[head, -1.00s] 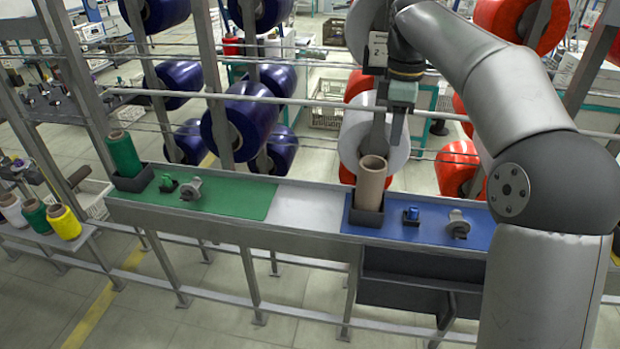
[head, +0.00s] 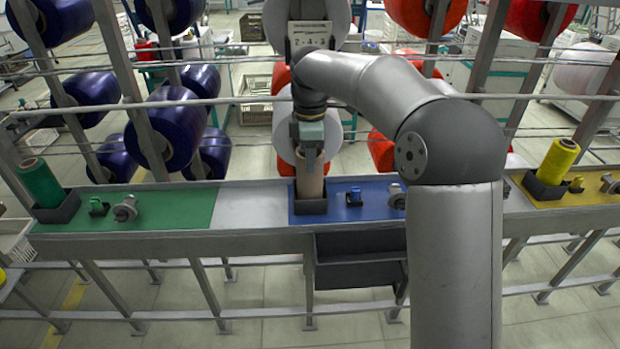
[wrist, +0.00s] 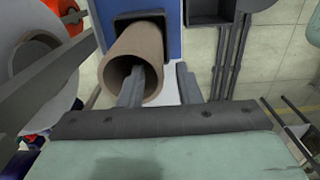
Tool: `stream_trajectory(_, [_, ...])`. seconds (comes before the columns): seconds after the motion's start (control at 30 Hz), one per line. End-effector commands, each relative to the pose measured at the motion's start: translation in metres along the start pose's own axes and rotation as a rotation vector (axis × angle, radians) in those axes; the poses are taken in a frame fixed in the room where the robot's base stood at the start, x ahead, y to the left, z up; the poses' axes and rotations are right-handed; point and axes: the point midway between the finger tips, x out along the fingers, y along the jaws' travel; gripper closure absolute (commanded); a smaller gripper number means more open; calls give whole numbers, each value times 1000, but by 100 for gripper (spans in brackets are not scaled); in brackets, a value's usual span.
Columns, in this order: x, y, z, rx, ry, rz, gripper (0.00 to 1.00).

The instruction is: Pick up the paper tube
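The paper tube (head: 311,183) is a hollow brown cylinder standing in a black square holder (head: 310,206) on the blue mat. My gripper (head: 311,160) is right at its top end in the head view. In the wrist view the tube (wrist: 143,52) shows its open mouth. My gripper (wrist: 160,88) is open there, one finger overlapping the mouth and seemingly inside it, the other outside to the right. The tube's wall lies between the fingers, with a visible gap to the right finger. In the head view my gripper partly hides the tube's upper end.
The blue mat (head: 376,205) also holds a small blue piece (head: 354,196) and a grey metal fitting (head: 396,196). A green bobbin (head: 40,183) stands left, a yellow bobbin (head: 558,161) right. Thin horizontal rails and large yarn rolls (head: 166,127) stand behind the bench.

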Motion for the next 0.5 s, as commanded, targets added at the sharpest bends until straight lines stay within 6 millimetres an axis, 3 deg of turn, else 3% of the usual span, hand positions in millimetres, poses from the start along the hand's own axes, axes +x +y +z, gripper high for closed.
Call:
stream_trajectory(0.3, [43, -2, 3, 0, -1, -4, 69])
stream_trajectory(0.5, [50, -2, 2, 0, 0, -1, 69])
